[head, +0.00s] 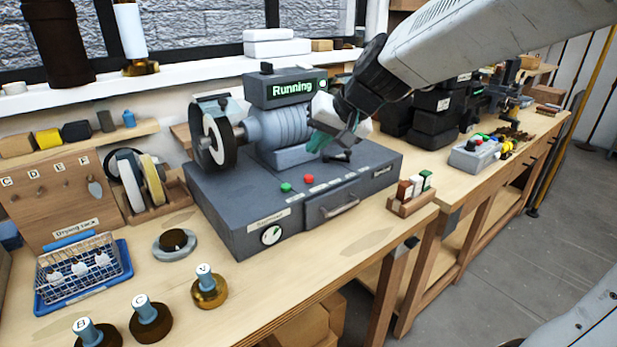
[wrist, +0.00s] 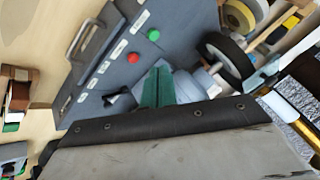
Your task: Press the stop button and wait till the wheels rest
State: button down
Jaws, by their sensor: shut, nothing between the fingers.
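The grey grinder machine (head: 225,200) stands on the bench, and its display (head: 293,88) reads "Running". The red button (head: 309,179) is on its front top edge, right of a green button (head: 286,187). In the wrist view the red button (wrist: 134,57) and green button (wrist: 153,35) show uncovered. A dark-rimmed wheel (head: 217,140) is on the left end of the motor; it also shows in the wrist view (wrist: 230,58). The motor's right end is hidden behind my gripper (head: 320,146). My gripper is shut and empty, above the machine's right part, apart from the red button.
A black lever (head: 338,157) sits on the machine top near my gripper. A drawer with a handle (head: 340,206) is in the machine's front. A small wooden rack (head: 411,200) stands to the right. Lettered pots (head: 209,290) and a blue tray (head: 85,275) are at front left.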

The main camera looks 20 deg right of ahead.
jog(key=m+t, duration=0.2)
send_over(312, 178)
jog(key=shift+f, duration=0.4)
jog(key=shift+a, duration=0.1)
jog(key=shift+s+f, duration=0.1)
jog(key=shift+f, duration=4.35)
jog(key=shift+f, duration=0.1)
jog(key=shift+f, duration=0.3)
jog(key=shift+f, duration=0.45)
jog(key=shift+r, duration=0.9)
